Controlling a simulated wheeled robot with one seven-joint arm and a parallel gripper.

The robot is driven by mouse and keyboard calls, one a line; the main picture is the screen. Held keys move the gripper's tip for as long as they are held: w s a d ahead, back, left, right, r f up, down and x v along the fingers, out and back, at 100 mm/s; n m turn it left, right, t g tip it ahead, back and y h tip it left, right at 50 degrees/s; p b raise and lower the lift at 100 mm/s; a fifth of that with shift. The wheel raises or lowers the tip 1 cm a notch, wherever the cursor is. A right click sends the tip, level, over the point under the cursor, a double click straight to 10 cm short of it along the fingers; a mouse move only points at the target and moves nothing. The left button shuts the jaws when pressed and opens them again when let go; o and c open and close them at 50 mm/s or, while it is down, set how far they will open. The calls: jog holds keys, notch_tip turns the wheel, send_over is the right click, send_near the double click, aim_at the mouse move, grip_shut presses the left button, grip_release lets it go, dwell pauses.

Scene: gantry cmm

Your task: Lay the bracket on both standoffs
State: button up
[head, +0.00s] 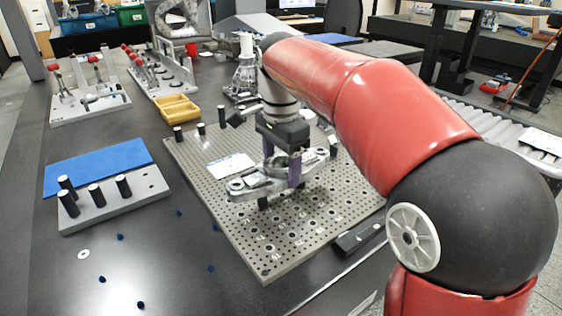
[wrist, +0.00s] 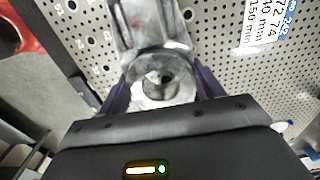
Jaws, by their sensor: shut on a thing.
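The bracket (head: 243,187) is a grey metal piece with round ringed ends. My gripper (head: 282,172) is shut on it and holds it over the perforated plate (head: 205,153). In the wrist view, the bracket (wrist: 152,30) runs away from my gripper (wrist: 162,92), its near ring between the purple fingers. Short black posts that look like standoffs stand on the plate: one (head: 178,133) and another (head: 201,128) at the far left, and one (head: 333,143) at the right. A dark post end (head: 263,202) shows just below the bracket. I cannot tell whether they touch.
A grey block (head: 147,184) with black posts and a blue mat (head: 95,165) lie left of the plate. A yellow tray (head: 177,108) and toggle-clamp fixtures (head: 90,102) stand behind. A white label (head: 230,166) lies on the plate. Small blue pieces and a washer (head: 83,254) lie front left.

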jog(key=shift+f, duration=0.45)
dwell(0.3)
jog(key=o, duration=1.4)
jog(key=shift+o, duration=0.2)
notch_tip(320, 180, up, 8)
jog(key=shift+f, duration=0.15)
